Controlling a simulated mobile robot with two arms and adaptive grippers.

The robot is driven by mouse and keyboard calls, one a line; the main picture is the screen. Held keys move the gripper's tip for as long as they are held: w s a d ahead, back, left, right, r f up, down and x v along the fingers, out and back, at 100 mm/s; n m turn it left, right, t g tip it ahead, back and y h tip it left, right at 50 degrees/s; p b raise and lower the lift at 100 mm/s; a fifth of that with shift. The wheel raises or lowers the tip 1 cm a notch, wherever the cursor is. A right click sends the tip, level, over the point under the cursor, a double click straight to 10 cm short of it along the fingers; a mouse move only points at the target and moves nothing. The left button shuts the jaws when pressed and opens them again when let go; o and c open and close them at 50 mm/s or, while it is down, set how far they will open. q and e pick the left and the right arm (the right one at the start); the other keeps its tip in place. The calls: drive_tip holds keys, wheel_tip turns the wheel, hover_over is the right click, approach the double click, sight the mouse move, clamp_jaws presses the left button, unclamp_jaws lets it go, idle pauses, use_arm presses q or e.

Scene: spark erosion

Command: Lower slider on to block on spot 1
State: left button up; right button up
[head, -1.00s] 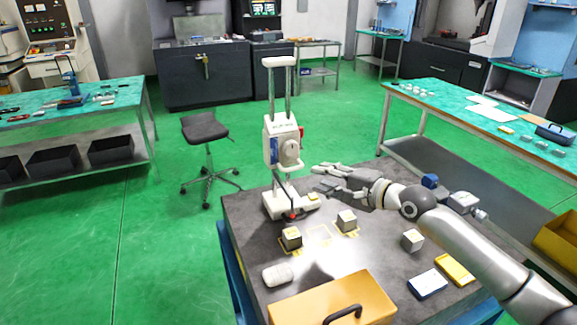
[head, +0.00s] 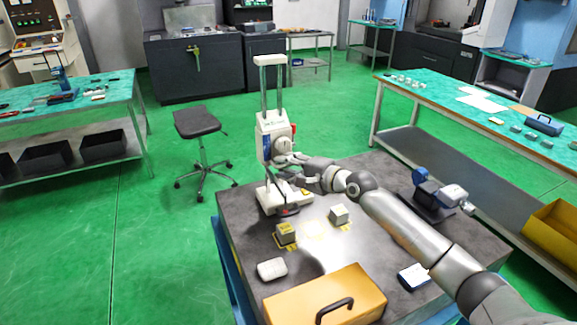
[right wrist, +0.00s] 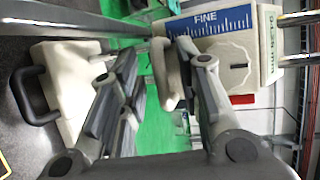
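The white slider (head: 272,138) sits partway up two upright metal columns above a pale base (head: 284,202). In the right wrist view the slider (right wrist: 235,62) shows a blue "FINE" scale and a round knob, with a pale lever (right wrist: 166,75) beside it. My right gripper (head: 284,161) is at the slider's lower right. Its fingers (right wrist: 155,55) are apart; the lever lies between them, closer to one finger, and contact is unclear. One block (head: 286,234) stands on a yellow-marked spot; another block (head: 339,215) stands farther right. Spot numbers are unreadable. My left gripper is out of view.
A yellow box with a black handle (head: 325,296) takes up the table's front. A blue-and-grey device (head: 436,200) stands behind my right arm.

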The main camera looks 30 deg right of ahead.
clamp_jaws()
wheel_tip(320, 180, down, 6)
drive_tip(key=b, duration=0.3)
drive_tip(key=shift+s+f, duration=0.1)
drive_tip(key=shift+f, duration=0.05)
unclamp_jaws()
drive_tip(key=v, duration=1.2)
